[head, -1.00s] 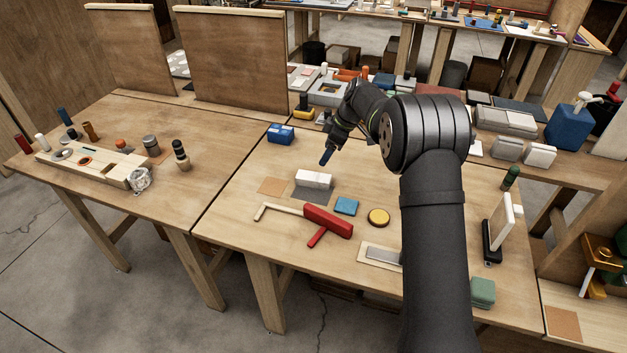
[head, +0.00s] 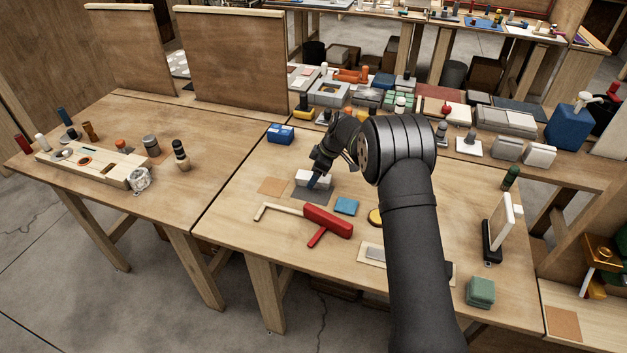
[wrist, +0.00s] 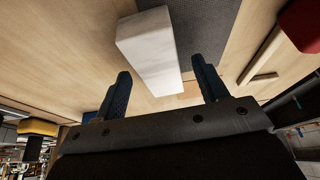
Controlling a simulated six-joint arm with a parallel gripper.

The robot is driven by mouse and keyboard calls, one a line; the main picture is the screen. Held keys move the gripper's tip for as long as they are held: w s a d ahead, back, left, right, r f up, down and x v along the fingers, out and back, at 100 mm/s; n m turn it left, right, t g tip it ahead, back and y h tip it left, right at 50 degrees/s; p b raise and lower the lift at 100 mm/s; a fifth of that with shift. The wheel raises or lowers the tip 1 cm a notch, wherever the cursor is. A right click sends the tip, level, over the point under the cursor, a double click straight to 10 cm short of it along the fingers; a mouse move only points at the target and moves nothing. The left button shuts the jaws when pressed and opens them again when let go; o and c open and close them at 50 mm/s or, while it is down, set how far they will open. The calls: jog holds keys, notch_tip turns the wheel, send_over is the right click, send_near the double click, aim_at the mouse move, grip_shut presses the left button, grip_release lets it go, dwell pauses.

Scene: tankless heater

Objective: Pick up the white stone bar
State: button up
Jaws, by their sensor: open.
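The white stone bar (head: 303,178) lies on a dark grey mat (head: 307,197) on the front table. My gripper (head: 314,182) is close to the bar in the head view, in front of part of it. In the wrist view the bar (wrist: 152,48) runs toward the gap between the fingers of my gripper (wrist: 163,88), its near end between the two fingertips. The fingers are apart and I see no contact with the bar. The wrist view does not show clearly how high the fingers are above the table.
A blue box (head: 280,133) stands behind. The table between the tan square and blue box is clear.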

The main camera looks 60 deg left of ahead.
jog(key=shift+f, duration=0.2)
dwell(0.5)
jog(key=c, duration=1.3)
jog(key=shift+o, duration=0.2)
jog(key=shift+r, duration=0.1)
